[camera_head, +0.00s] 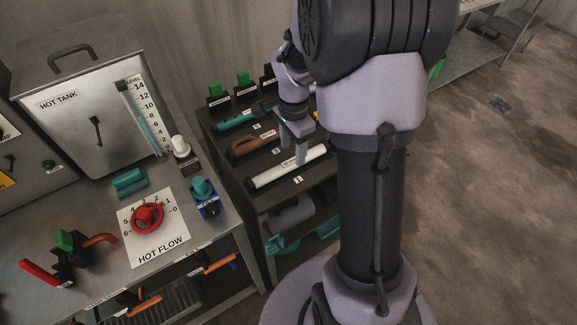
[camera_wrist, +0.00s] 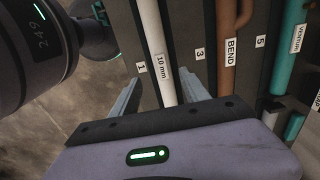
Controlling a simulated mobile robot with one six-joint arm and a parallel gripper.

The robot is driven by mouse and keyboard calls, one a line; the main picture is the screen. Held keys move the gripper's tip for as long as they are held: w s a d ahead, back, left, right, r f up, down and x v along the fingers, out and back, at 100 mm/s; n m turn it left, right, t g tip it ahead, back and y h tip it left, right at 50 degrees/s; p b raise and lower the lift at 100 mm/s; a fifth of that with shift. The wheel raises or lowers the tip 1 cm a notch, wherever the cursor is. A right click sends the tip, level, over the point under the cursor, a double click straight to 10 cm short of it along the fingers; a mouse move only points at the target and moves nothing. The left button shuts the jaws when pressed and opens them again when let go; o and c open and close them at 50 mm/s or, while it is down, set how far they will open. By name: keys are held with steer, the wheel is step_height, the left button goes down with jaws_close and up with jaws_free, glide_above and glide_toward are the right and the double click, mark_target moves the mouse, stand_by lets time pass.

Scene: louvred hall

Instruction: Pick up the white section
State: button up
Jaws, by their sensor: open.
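The white section (camera_head: 272,177) is a straight white tube with a dark end and a label, lying on the dark rack beside the number 1 tag. In the wrist view the white section (camera_wrist: 151,30) runs up the picture, and its label reads 10 mm. My gripper (camera_head: 293,151) is open above the tube. In the wrist view my gripper (camera_wrist: 158,92) has one pale finger on each side of the tube, with gaps between. I cannot tell how far down the fingers reach. The lower end of the tube is hidden behind my gripper's body there.
The brown BEND section (camera_head: 252,144) lies beside the white one, and the teal venturi section (camera_head: 235,121) is farther back. A steel bench with a hot tank (camera_head: 85,100) and red valve wheel (camera_head: 146,216) stands left. Open floor (camera_head: 480,200) lies right.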

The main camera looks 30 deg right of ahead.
mark_target(290, 162)
steer(key=f+b, duration=0.1)
steer(key=f, duration=0.1)
steer(key=f+b, duration=0.1)
steer(key=f, duration=0.3)
steer(key=shift+w+a+f+b, duration=0.15)
steer(key=shift+w+a+b, duration=0.15)
steer(key=shift+b, duration=0.1)
steer(key=shift+s, duration=0.1)
steer(key=shift+c, duration=1.1)
jaws_close()
